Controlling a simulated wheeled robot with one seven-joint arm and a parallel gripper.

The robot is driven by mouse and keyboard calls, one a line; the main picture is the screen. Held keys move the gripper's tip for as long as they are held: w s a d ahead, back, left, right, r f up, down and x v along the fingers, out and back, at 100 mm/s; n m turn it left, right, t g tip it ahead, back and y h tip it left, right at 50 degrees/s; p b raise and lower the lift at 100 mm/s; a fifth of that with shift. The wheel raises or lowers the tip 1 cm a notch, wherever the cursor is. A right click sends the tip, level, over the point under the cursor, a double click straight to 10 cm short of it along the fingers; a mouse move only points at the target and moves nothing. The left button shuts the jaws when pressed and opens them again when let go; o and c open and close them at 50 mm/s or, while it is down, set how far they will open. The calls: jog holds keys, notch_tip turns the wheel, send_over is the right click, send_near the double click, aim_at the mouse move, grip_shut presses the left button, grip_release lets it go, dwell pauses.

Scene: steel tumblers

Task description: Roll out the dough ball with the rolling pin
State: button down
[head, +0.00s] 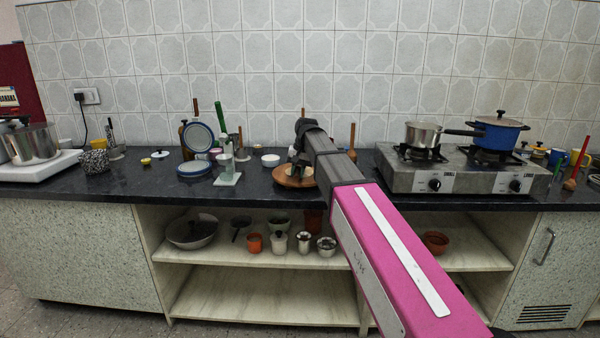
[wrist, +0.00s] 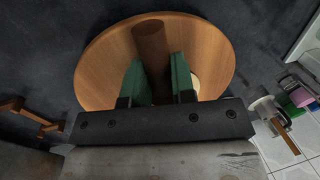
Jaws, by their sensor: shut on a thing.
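The brown rolling pin (wrist: 150,38) is between the green fingers of my gripper (wrist: 158,76) in the wrist view, and the gripper is shut on it. The pin lies over the round wooden board (wrist: 105,70); I cannot tell whether it touches the board. A pale piece of the dough (wrist: 195,84) shows at the right finger, and the rest is hidden behind the finger and gripper body. In the head view the board (head: 286,182) sits on the dark counter, and my arm covers much of it.
A green-handled press (head: 226,165) and blue-rimmed plates (head: 194,169) stand left of the board. The gas stove (head: 455,172) with a steel pan (head: 423,134) and blue pot (head: 497,133) is to the right. A small white bowl (head: 270,160) stands close by.

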dwell(0.3)
jog(key=shift+d+f, duration=0.2)
jog(key=shift+d, duration=0.55)
jog(key=shift+a, duration=0.15)
jog(key=shift+a+r, duration=0.2)
jog(key=shift+a, duration=0.4)
jog(key=shift+r, duration=3.5)
